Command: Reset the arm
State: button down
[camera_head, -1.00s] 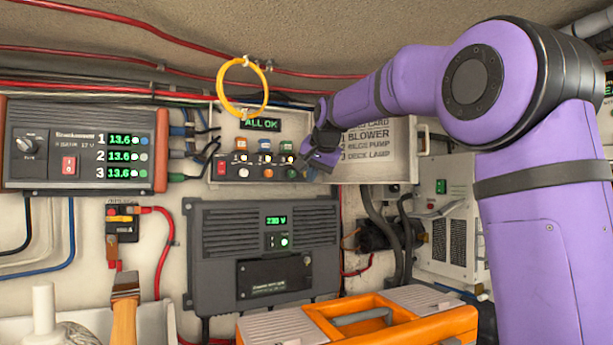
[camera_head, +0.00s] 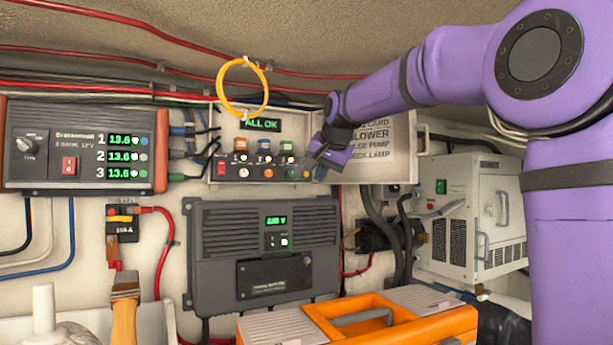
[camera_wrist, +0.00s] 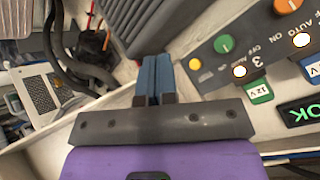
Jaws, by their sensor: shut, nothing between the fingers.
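My purple arm reaches in from the right in the head view. My gripper (camera_head: 318,172) is at the right end of the small switch panel (camera_head: 230,170), in front of the open panel door (camera_head: 385,165). In the wrist view my gripper's blue fingers (camera_wrist: 154,75) are together with nothing between them. They point past the panel's end, apart from the green knob (camera_wrist: 223,44) and the yellow button (camera_wrist: 195,64). The panel's display (camera_head: 262,125) reads ALL OK.
A grey charger unit (camera_head: 215,245) is on the wall below the panel. A battery monitor (camera_head: 80,180) is at the left. An orange toolbox (camera_head: 440,325) stands below. A white metal unit (camera_head: 455,245) is at the right. A yellow cable loop (camera_head: 223,88) hangs above the panel.

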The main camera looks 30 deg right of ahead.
dwell(0.4)
jog(key=s+a+f+n+g, duration=0.1)
jog(key=s+a+f+n, duration=0.2)
jog(key=s+f, duration=0.5)
jog(key=s+a+f+n+g, duration=0.1)
jog(key=s+a+f+n, duration=0.1)
jog(key=s+f, duration=0.6)
jog(key=s+a+f+n+g+y, duration=0.1)
jog(key=s+a+f+n, duration=0.2)
jog(key=s+f, duration=0.5)
jog(key=s, duration=1.1)
jog(key=shift+s+a+f+n+g, duration=0.2)
jog(key=shift+a+n+g, duration=0.1)
jog(key=shift+a+g, duration=0.1)
jog(key=shift+w, duration=0.1)
